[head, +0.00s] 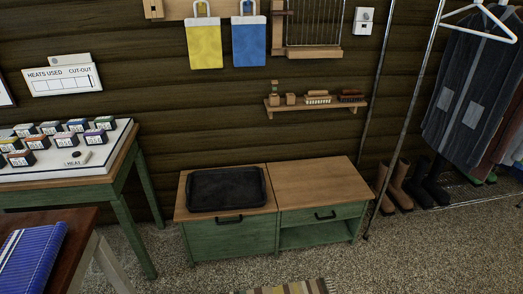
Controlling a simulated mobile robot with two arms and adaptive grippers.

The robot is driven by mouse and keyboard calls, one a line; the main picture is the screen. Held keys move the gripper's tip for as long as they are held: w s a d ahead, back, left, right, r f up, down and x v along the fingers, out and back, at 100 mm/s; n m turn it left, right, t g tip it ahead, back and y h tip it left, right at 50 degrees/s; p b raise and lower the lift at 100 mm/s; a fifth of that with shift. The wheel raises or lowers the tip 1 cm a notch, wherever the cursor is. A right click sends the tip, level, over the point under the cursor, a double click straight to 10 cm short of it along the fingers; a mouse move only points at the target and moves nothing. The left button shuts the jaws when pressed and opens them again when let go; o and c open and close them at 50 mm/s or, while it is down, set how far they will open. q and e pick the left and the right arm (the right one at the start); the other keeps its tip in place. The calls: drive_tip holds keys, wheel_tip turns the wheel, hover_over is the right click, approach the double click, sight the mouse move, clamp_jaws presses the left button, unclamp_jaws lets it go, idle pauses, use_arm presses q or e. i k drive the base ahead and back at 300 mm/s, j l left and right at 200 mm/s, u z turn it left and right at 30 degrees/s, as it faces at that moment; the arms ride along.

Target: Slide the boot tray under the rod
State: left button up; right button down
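The black boot tray (226,189) lies flat on the left half of the wooden top of a low green cabinet (230,240). The garment rod is at the upper right; its metal upright (410,115) stands at the rack's left end, and clothes hang from it. Brown boots (396,185) and dark boots (430,182) stand on the floor under the hanging coats (470,95). Neither of my grippers is in the head view.
A green-legged table (122,160) with several small boxes stands at the left. A brown table (65,225) with a blue mat is at the lower left. A striped rug (290,288) lies at the bottom edge. Speckled floor (430,250) is clear at the lower right.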

sight(211, 191)
drive_tip(key=i+j+z, duration=0.1)
drive_tip(key=i, duration=0.45)
drive_tip(key=i+j, duration=0.15)
drive_tip(key=i, duration=0.4)
drive_tip(key=i+j+z, duration=0.15)
drive_tip(key=i, duration=0.4)
